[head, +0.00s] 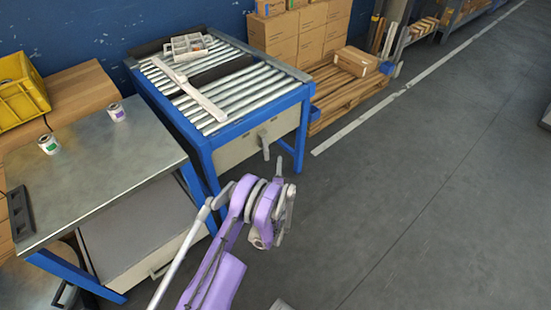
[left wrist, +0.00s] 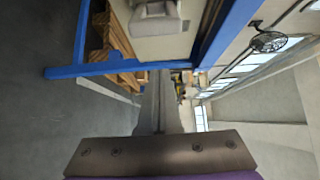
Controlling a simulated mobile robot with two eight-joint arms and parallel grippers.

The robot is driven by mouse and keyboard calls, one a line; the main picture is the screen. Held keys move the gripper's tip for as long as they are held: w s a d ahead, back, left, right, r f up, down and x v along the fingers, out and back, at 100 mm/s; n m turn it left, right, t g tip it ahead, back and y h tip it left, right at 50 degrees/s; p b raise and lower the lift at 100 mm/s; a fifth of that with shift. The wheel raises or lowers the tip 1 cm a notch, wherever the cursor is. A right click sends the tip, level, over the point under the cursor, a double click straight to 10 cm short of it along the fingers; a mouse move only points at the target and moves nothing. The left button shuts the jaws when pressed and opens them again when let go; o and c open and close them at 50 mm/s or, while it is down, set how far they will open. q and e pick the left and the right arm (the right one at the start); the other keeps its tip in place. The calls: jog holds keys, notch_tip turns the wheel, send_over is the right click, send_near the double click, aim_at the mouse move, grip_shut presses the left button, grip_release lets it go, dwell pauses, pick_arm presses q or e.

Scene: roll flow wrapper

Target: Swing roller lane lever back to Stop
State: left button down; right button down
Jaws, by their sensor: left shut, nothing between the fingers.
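The roller lane (head: 302,92) is a blue-framed table with metal rollers. A grey lever (head: 265,146) sits on its cream end panel, its handle hanging roughly downward. The left wrist view shows part of a grey fitting (left wrist: 157,18) on the cream panel, cut off by the top edge; I cannot tell its full shape. My left gripper (head: 280,160), on a purple arm, is in front of the panel, just right of the lever in the head view. Its fingers (left wrist: 160,85) are shut and empty, apart from the fitting. No Stop marking is readable. My right gripper is not in view.
A metal-topped table (head: 95,165) with two small cans stands at the left. Cartons and a wooden pallet (head: 345,92) are behind.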

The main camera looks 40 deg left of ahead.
pick_arm(q)
jog(key=b+v, duration=0.3)
jog(key=v, duration=0.4)
jog(key=shift+a+r+b, duration=0.2)
jog(key=shift+b, duration=0.15)
jog(key=shift+s, duration=0.1)
